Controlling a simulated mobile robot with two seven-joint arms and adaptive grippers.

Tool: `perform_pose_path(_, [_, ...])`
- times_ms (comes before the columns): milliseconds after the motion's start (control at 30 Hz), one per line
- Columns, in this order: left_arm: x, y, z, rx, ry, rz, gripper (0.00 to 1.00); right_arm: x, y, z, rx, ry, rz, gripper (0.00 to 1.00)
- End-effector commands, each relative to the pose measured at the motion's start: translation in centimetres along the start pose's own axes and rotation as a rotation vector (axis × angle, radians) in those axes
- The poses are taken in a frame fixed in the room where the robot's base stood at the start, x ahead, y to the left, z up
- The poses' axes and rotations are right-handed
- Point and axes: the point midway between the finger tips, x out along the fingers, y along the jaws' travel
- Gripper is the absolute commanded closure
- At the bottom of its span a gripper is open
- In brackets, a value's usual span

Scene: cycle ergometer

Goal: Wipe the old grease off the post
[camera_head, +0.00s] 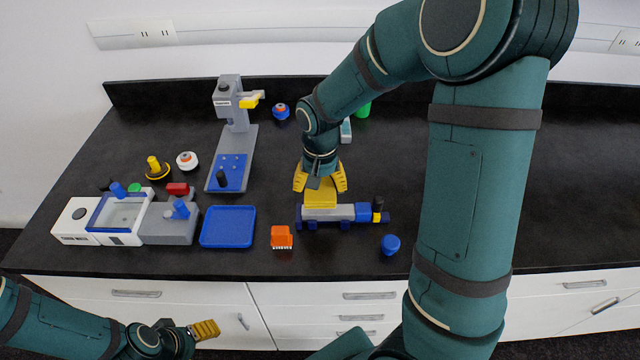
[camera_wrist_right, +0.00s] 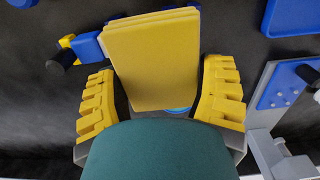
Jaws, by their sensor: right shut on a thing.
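My right gripper (camera_head: 320,180) points down over the bench, shut on a yellow pad (camera_head: 321,198). In the right wrist view the layered pad (camera_wrist_right: 152,60) stands out between its ribbed yellow fingers (camera_wrist_right: 160,100). In the head view the pad meets the top of a long grey bar (camera_head: 335,214) lying level on blue supports; contact is hard to confirm. The bar's right end has a blue block, a yellow band and a dark tip. I take this to be the post; no grease is discernible. My left gripper (camera_head: 205,330) is low in front of the drawers, its jaw gap unclear.
An orange brush-like block (camera_head: 281,237) and an empty blue tray (camera_head: 228,227) lie left of the bar. A blue knob (camera_head: 390,245) is at front right. A grey stand (camera_head: 233,150) rises behind; white-and-grey units (camera_head: 120,218) fill the left. My right arm hides much of the right side.

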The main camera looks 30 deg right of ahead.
Motion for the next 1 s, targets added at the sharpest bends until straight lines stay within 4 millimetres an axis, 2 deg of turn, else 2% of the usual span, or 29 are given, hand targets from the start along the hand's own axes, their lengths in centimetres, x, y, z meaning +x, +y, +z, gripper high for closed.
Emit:
perform_pose_path(267, [0.1, 0.0, 0.0, 0.000, 0.000, 0.000, 0.36, 0.1, 0.0, 0.5, -0.001, 0.000, 0.000, 0.60])
perform_pose_path(1000, [0.1, -0.1, 0.0, 0.000, 0.000, 0.000, 0.36, 0.1, 0.0, 8.1, -0.002, 0.001, -0.001, 0.60])
